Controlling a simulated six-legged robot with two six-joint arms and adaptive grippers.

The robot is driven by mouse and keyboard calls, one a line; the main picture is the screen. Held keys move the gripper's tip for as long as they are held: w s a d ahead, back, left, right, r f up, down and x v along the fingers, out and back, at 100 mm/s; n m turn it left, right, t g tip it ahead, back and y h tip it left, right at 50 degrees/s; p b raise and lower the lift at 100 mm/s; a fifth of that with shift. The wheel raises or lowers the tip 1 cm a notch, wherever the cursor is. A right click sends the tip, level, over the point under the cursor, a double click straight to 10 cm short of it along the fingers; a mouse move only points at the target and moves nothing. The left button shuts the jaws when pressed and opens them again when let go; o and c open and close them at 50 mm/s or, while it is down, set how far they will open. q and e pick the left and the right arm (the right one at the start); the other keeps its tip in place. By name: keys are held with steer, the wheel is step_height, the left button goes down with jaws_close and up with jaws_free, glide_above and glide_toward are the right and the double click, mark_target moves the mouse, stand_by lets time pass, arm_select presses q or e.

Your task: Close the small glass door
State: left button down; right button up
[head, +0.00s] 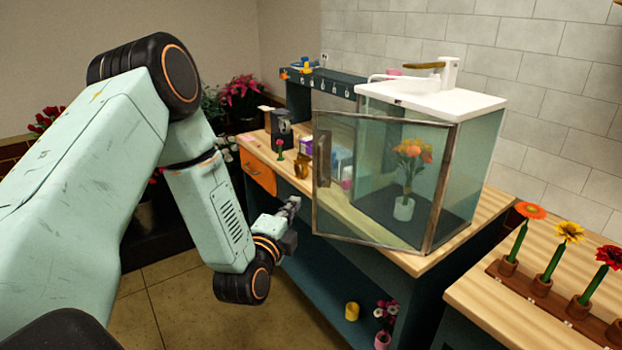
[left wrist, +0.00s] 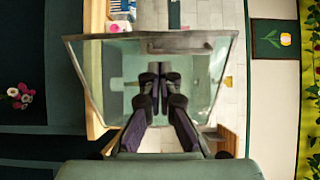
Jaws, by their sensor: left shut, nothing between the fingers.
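The small glass door (head: 367,180) belongs to a glass cabinet (head: 470,170) on the wooden bench and stands open, swung out toward the front left. Its dark metal frame and upright handle (head: 323,158) are at its left, free edge. Through the glass I see an orange flower bouquet (head: 411,160) in a white pot inside the cabinet. My left gripper (head: 293,204) is shut and empty, just left of the door's lower left corner. In the left wrist view the door (left wrist: 205,85) fills the middle, with my left gripper's fingers (left wrist: 158,75) in front of it. My right gripper is not in view.
A lower wooden bench (head: 480,305) at the right holds several single flowers in a rack (head: 545,300). A yellow pot (head: 352,311) and a pink-flowered pot (head: 385,315) stand on the shelf below. Small items sit on the bench behind the door. Floor in front is clear.

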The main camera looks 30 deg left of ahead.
mark_target(315, 173)
arm_select(q)
steer(key=x, duration=1.3)
steer(key=shift+w+p, duration=0.3)
steer(key=shift+s, duration=0.1)
